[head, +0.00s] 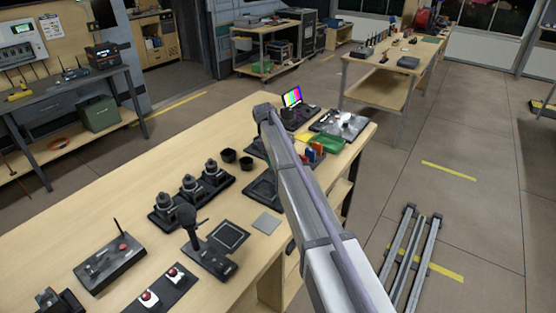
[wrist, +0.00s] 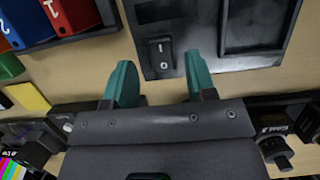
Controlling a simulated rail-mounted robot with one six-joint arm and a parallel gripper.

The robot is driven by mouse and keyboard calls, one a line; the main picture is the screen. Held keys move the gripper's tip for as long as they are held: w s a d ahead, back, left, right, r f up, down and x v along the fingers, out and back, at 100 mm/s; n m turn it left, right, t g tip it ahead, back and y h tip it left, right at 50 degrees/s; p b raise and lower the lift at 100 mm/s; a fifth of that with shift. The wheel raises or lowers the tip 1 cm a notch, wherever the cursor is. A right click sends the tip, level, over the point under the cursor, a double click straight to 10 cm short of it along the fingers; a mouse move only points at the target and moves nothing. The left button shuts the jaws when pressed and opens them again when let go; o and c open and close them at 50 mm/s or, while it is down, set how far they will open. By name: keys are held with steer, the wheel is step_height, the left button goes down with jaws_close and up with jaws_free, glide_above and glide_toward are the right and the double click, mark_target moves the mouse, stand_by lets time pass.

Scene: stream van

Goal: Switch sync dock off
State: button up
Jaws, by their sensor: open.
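A dark panel, which looks like the sync dock (wrist: 190,62), lies flat on the wooden table in the wrist view, with a raised frame at its right. Its black rocker switch (wrist: 160,50) carries white I and O marks; I cannot tell which side is pressed. My gripper (wrist: 160,80) has two teal fingers, apart and empty, pointing at the panel, with the switch between and just beyond their tips.
Red and blue labelled blocks (wrist: 62,14) stand close at the upper left in the wrist view. In the head view a color-bar monitor (head: 292,97), a green tray (head: 328,143), knobbed units (head: 190,188) and a joystick box (head: 111,262) share the table (head: 130,195).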

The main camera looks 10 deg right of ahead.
mark_target(271, 169)
steer(key=p+v, duration=0.5)
steer(key=v, duration=0.2)
steer(key=shift+r+p, duration=0.35)
steer(key=shift+r, duration=0.05)
steer(key=shift+w, duration=0.1)
steer(key=s+d+m+t+y, duration=0.1)
steer(key=s+m, duration=0.7)
steer(key=s, duration=3)
steer(key=shift+s+d+f+m+t+y, duration=0.3)
steer(key=shift+f+m+t+y, duration=0.1)
steer(key=shift+t+y, duration=0.3)
